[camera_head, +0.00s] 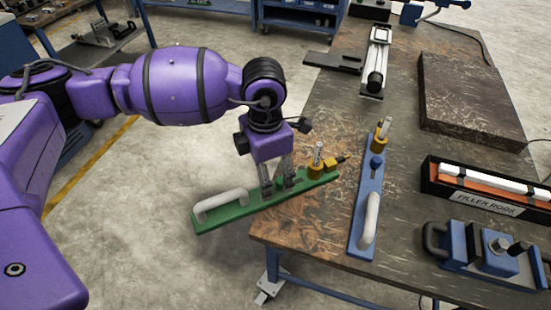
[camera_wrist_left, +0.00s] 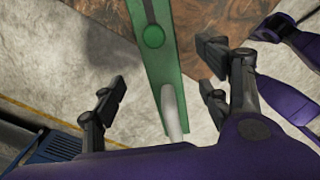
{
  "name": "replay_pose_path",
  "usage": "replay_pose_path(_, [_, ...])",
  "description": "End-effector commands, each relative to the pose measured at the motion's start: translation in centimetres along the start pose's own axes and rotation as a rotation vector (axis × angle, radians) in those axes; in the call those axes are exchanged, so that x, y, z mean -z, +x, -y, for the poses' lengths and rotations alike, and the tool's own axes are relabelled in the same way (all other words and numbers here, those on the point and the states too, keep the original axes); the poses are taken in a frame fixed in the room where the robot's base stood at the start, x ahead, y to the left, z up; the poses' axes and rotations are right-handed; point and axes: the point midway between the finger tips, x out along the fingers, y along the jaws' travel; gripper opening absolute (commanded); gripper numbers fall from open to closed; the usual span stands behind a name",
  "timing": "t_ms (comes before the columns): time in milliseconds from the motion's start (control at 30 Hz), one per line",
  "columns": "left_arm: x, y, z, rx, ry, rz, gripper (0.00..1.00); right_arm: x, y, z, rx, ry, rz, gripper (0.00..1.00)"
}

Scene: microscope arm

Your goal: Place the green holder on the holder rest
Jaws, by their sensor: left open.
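The green holder (camera_head: 262,203) is a long flat bar with a pale handle at its left end and a yellow clamp-like part at its right end. Its right part is over the table corner and its handle end sticks out past the table edge. My left gripper (camera_head: 279,186) points down at the middle of the bar. In the left wrist view, the open fingers of my left gripper (camera_wrist_left: 160,85) stand on either side of the green holder (camera_wrist_left: 158,68), with gaps visible. I cannot tell for sure which thing is the holder rest.
A similar blue holder (camera_head: 366,205) lies on the worn table (camera_head: 310,225). Behind it are a black-and-white device (camera_head: 376,62) and a dark slab (camera_head: 468,98). A filler rods box (camera_head: 480,199) and a blue handled unit (camera_head: 490,262) stand at right.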

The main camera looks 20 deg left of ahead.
Motion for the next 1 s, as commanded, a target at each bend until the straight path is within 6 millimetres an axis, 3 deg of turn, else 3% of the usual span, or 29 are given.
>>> replay_pose_path(533, [0.7,6.8,0.0,0.002,-0.005,-0.003,0.69,1.0,-0.2,0.3,0.000,0.014,-0.014,0.00])
replay_pose_path(867, [0.7,7.7,0.0,0.002,-0.004,-0.002,0.69,0.9,-0.2,0.2,0.000,0.011,-0.012,0.00])
replay_pose_path(1000, [0.7,7.6,0.0,0.002,-0.004,-0.002,0.50,0.9,-0.2,0.2,0.000,0.010,-0.012,0.00])
